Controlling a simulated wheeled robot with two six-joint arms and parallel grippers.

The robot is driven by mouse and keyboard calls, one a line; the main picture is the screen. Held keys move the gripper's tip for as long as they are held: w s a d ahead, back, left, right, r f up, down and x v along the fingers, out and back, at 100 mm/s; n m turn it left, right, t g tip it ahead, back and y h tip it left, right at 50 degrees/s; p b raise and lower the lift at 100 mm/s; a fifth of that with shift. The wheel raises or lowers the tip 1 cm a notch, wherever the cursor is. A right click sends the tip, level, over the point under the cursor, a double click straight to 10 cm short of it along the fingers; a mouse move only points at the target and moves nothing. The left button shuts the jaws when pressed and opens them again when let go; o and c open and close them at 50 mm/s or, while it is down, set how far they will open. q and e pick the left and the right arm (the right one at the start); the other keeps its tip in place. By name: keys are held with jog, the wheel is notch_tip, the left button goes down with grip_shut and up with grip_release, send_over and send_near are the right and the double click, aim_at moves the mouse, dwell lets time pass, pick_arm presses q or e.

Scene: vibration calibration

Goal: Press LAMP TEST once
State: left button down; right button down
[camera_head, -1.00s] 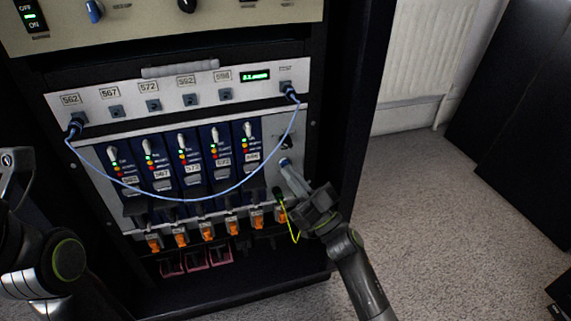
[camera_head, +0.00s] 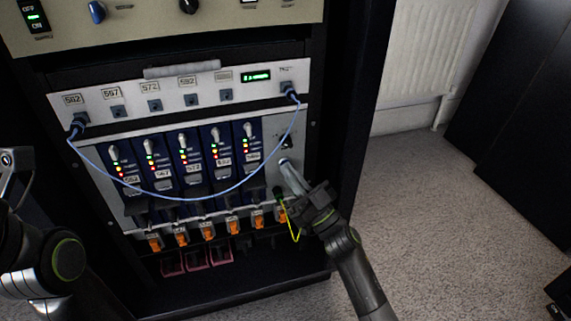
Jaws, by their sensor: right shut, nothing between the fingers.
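The LAMP TEST button itself cannot be made out; the small labels are too blurred to read. A grey panel (camera_head: 285,135) with a small dark knob or switch is at the right end of the module row. My right gripper (camera_head: 284,164) is shut and empty, its fingertips at the lower part of this panel, hiding what lies behind them. I cannot tell whether they touch it. Blue modules (camera_head: 187,162) with lit green, yellow and red lamps stand left of it. My left gripper is not clearly seen; only parts of my left arm show at the left edge.
A blue cable (camera_head: 215,197) hangs in a loop across the modules between two sockets of the upper panel (camera_head: 180,95). A yellow-green loop (camera_head: 295,232) hangs beside my right gripper. Orange connectors (camera_head: 207,233) line the bottom. Open carpet (camera_head: 440,230) lies at right.

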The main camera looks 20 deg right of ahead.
jog(key=shift+w+d+r, duration=0.1)
jog(key=shift+w+r, duration=0.05)
jog(key=shift+r, duration=0.05)
jog(key=shift+s+p, duration=0.2)
jog(key=shift+p, duration=0.3)
jog(key=shift+s+d+f, duration=0.1)
jog(key=shift+s, duration=0.1)
jog(key=shift+s+d+f, duration=0.15)
jog(key=shift+s, duration=0.1)
jog(key=shift+s, duration=0.15)
jog(key=s+p, duration=0.3)
jog(key=s, duration=0.2)
jog(key=shift+p, duration=0.3)
